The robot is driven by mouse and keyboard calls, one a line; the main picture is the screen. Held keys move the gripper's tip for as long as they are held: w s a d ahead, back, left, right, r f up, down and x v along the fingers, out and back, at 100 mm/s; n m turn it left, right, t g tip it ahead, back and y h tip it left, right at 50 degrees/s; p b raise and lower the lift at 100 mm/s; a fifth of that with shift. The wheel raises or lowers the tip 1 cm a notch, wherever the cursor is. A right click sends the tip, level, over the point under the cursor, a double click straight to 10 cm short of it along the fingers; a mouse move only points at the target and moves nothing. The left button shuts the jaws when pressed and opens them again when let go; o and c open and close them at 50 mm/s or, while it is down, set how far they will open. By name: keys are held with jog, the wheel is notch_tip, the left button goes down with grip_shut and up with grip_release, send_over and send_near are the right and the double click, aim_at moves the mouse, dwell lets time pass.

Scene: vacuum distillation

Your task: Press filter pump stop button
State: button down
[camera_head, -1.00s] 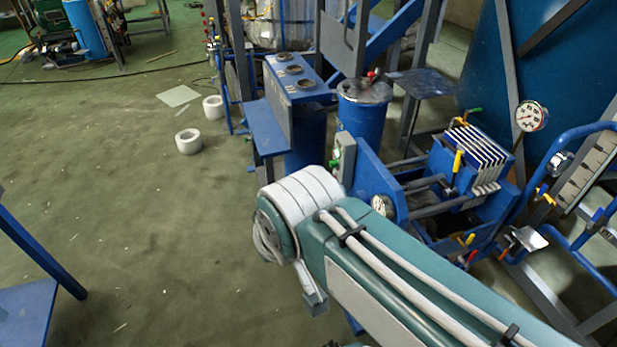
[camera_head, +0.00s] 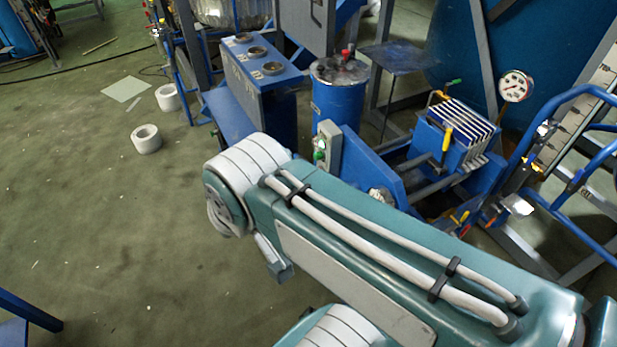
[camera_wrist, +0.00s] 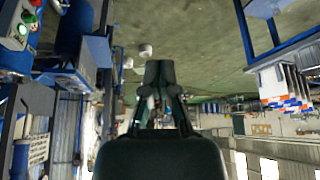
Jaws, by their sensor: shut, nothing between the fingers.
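A small grey control box (camera_head: 328,147) with a green button stands on the blue filter pump frame (camera_head: 385,170), just beyond my arm in the head view. In the wrist view the control box (camera_wrist: 14,25) is at the upper left corner, cut by the edge. It shows a green button (camera_wrist: 22,29), a white spot and a red button (camera_wrist: 36,3). Which button is the stop cannot be read. My gripper (camera_wrist: 159,75) is dark, shut and empty in the middle of the wrist view, well apart from the box. The head view does not show its fingers.
A blue drum (camera_head: 338,98) and a blue bench with round openings (camera_head: 255,75) stand behind the box. A pressure gauge (camera_head: 515,85) and blue rails (camera_head: 560,120) are at the right. White rolls (camera_head: 146,138) lie on open green floor at the left.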

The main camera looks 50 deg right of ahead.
jog(key=w+d+f+n+g+h, duration=0.35)
jog(key=w+d+f+g, duration=0.2)
jog(key=w+d, duration=0.3)
jog(key=w+d+f+n+g+h, duration=0.35)
jog(key=w+d+f+h, duration=0.2)
jog(key=w+d, duration=0.35)
jog(key=w+d+f+n+h, duration=0.2)
jog(key=d+f, duration=0.1)
jog(key=f, duration=0.6)
jog(key=w+d+f+n+g+h, duration=0.1)
jog(key=w+d+f+n+h, duration=0.2)
jog(key=f, duration=0.6)
jog(key=w+d+f+n+g+h, duration=0.1)
jog(key=w+d+f+n+h, duration=0.1)
jog(key=f, duration=0.7)
jog(key=shift+w+d+n+h, duration=0.35)
jog(key=shift+d+h, duration=0.1)
jog(key=shift+h, duration=0.15)
jog(key=x, duration=1.4)
